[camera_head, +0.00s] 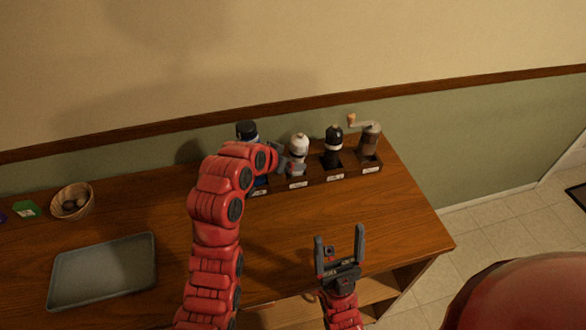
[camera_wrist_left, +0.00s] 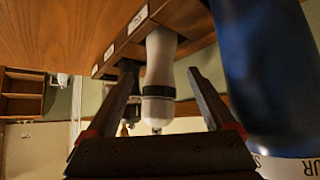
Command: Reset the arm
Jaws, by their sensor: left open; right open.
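My left gripper (camera_head: 287,164) reaches over the wooden counter to the rack at the back. It is open, and in the left wrist view its two fingers (camera_wrist_left: 160,72) show on either side of a white bottle-shaped grinder (camera_wrist_left: 160,65). I cannot tell whether they touch it. The white grinder (camera_head: 299,145) stands in the rack in the head view. A blue bottle (camera_wrist_left: 262,70) is close to the right finger in the wrist view; my arm partly hides it in the head view. My right gripper (camera_head: 340,262) is open and empty above the counter's front edge.
The labelled rack (camera_head: 313,181) also holds a black grinder (camera_head: 333,143) and a brown grinder with a crank (camera_head: 369,140). A grey tray (camera_head: 102,272) and a basket (camera_head: 72,201) lie on the left of the counter. The counter's right part (camera_head: 400,225) is clear.

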